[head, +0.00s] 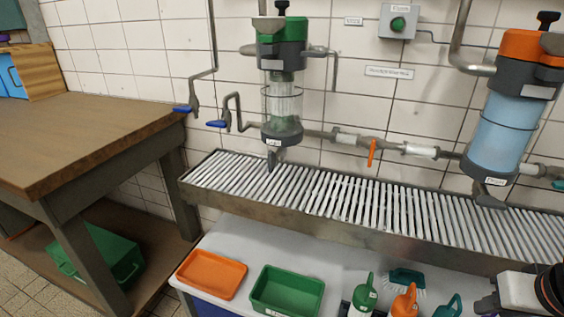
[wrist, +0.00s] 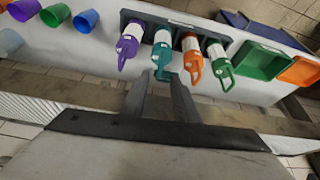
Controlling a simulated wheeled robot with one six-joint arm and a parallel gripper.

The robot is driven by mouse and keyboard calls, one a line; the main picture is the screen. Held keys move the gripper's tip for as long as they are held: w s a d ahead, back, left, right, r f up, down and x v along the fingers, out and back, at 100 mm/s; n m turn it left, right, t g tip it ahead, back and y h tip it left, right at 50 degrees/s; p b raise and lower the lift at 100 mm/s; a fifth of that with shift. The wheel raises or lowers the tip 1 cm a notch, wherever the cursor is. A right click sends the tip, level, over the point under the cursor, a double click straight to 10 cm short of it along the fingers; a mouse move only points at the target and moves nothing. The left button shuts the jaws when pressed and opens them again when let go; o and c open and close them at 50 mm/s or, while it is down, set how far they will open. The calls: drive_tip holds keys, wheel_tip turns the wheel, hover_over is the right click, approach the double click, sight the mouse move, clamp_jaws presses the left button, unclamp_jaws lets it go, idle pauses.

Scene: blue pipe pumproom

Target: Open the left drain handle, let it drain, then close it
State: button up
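The left filter (head: 283,100) has a green head and a clear body and hangs on the tiled wall in the head view. Its drain handle (head: 274,160) is a dark grey lever under the bowl, pointing down toward the slatted drain trough (head: 330,215). No flow is visible below it. The right filter (head: 508,120) has an orange head, a blue-filled bowl and a similar dark lever (head: 489,201). My gripper (wrist: 160,95) shows in the wrist view with its two fingers apart and nothing between them. It is away from the left drain handle, which the wrist view does not show.
An orange valve lever (head: 371,153) is on the pipe between the filters. Blue-handled taps (head: 216,124) are at left. A wooden bench (head: 80,135) stands left. Below the trough, a table holds an orange tray (head: 212,274), a green tray (head: 287,291) and several bottles (wrist: 192,58).

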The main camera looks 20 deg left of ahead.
idle(0.3)
drive_tip(key=w+a+r+n+g+h, duration=0.1)
drive_tip(key=w+a+n+h, duration=0.45)
drive_tip(key=w+n, duration=0.65)
drive_tip(key=n+t+y, duration=0.4)
drive_tip(key=n+t, duration=1)
drive_tip(key=n, duration=0.9)
approach(270, 171)
drive_tip(key=w, duration=0.8)
drive_tip(key=w+d, duration=0.1)
drive_tip(key=w, duration=0.3)
drive_tip(key=shift+f, duration=0.1)
drive_tip(key=shift+c, duration=0.6)
clamp_jaws()
